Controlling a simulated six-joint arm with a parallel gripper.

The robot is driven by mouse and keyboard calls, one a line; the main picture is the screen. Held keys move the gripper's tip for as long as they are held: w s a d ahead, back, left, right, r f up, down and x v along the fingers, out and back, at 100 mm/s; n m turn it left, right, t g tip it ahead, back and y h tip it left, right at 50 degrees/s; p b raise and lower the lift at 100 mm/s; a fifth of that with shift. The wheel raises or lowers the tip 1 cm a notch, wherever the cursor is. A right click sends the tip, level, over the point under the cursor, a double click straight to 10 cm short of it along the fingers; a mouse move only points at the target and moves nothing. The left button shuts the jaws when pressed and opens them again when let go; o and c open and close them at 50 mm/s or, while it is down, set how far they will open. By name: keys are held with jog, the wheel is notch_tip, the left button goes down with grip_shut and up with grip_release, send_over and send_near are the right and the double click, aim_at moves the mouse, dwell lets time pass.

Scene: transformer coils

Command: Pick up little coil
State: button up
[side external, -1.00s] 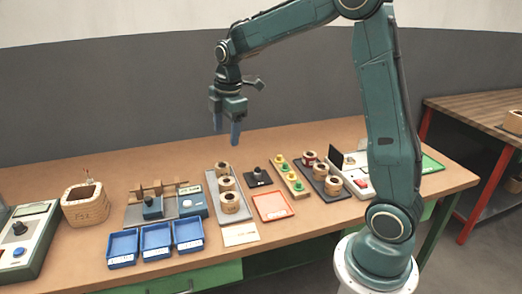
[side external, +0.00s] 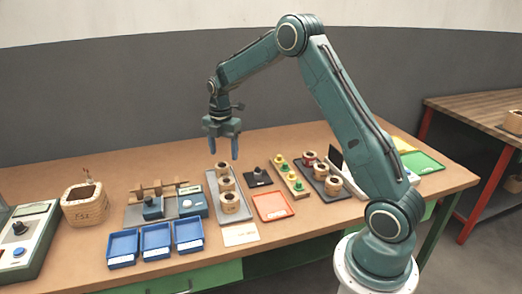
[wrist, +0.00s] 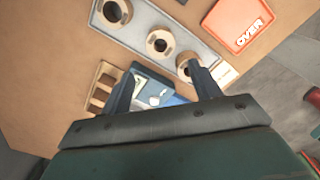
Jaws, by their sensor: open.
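Three tan, ring-shaped coils stand in a row on a grey tray (side external: 212,186): a far one (side external: 223,168), a middle one (side external: 227,184) and a near one (side external: 230,203). I cannot tell for certain which is the little coil. More coils (side external: 320,171) stand on a dark tray farther right. My gripper (side external: 224,152) is open and empty, pointing down above the far end of the grey tray. In the wrist view my gripper (wrist: 163,74) shows both fingers apart; one coil (wrist: 187,64) is partly behind the right finger, with another coil (wrist: 160,43) beyond.
Blue bins (side external: 157,241) and a blue-grey device (side external: 193,203) stand left of the grey tray. A red-orange tray (side external: 273,207) and a small black block (side external: 257,177) stand right of it.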

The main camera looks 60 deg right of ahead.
aim_at(227, 186)
jog(key=shift+f, duration=6.7)
jog(key=c, duration=0.8)
